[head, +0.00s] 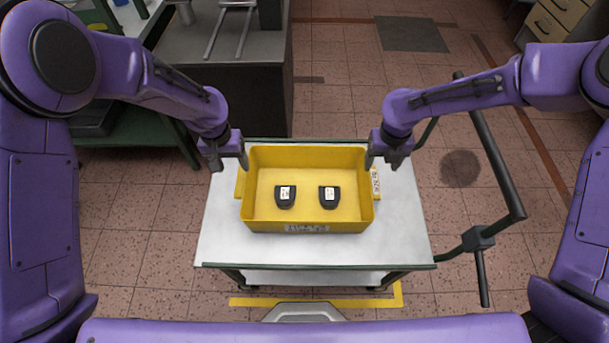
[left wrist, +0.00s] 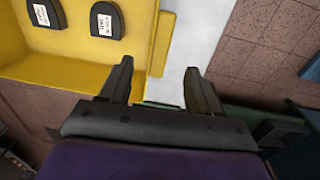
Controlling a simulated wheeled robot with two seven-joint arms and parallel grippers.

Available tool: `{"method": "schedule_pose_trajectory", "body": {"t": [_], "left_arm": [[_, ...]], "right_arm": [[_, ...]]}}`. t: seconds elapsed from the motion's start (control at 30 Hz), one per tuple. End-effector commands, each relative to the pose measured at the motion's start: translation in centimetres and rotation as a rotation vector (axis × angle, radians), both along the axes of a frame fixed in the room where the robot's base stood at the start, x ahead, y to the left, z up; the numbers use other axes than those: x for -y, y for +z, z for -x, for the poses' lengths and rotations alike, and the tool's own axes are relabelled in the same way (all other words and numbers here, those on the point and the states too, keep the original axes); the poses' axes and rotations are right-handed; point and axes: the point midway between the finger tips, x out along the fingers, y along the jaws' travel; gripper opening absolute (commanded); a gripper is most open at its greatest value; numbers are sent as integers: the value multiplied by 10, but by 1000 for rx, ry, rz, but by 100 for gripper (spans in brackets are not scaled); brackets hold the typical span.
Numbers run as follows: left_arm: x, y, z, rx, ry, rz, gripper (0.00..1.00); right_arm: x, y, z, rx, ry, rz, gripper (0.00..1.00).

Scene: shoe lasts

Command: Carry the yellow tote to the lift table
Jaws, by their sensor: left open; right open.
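The yellow tote (head: 307,213) sits upright on a white-topped table (head: 400,245) in front of me. Two dark shoe-last pieces with white labels, a left one (head: 285,196) and a right one (head: 329,196), lie inside it. My left gripper (head: 229,162) is open and empty near the tote's left end. In the left wrist view its fingers (left wrist: 160,85) are spread beside the tote's yellow wall and end handle (left wrist: 163,42). My right gripper (head: 384,162) is open near the tote's right end. I cannot tell whether either gripper touches the tote.
The table has a dark push handle (head: 495,170) on its right. A dark cabinet (head: 235,95) stands behind it to the left, beside a green-framed bench (head: 140,120). Yellow tape (head: 400,295) marks the tiled floor. Open floor lies behind and right.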

Motion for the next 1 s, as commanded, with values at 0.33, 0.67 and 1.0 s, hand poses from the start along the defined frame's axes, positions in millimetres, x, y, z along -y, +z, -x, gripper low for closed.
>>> {"method": "schedule_pose_trajectory", "body": {"t": [0.33,0.67,1.0], "left_arm": [[-9,0,4,0,20,1,63],[-6,-42,4,-3,18,-1,63],[-2,-97,4,-2,16,-1,63]], "right_arm": [[-9,0,-4,0,21,1,64],[-8,-43,-3,-3,19,2,64],[-7,-97,-3,-1,18,2,64]]}}
